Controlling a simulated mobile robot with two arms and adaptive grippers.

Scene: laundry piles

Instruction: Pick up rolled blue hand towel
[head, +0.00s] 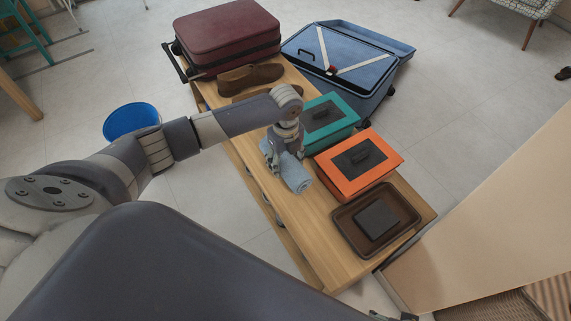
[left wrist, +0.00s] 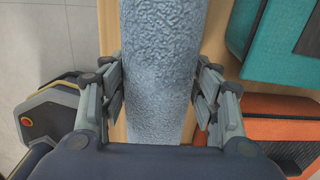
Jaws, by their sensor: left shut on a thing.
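The rolled blue hand towel (head: 295,174) is a light blue cylinder over the wooden bench, beside the orange box. My left gripper (head: 285,158) reaches down onto it from above. In the left wrist view the towel (left wrist: 160,70) runs up the middle of the picture, and the fingers of my left gripper (left wrist: 160,105) are shut on it from both sides. I cannot tell whether the towel still touches the bench. My right gripper is not clearly in view.
On the wooden bench (head: 318,226) stand a teal box (head: 342,128), an orange box (head: 385,179), a brown tray (head: 347,236), brown shoes (head: 250,77) and a maroon suitcase (head: 228,38). An open blue suitcase (head: 372,85) lies behind. A blue bucket (head: 131,120) stands on the floor at left.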

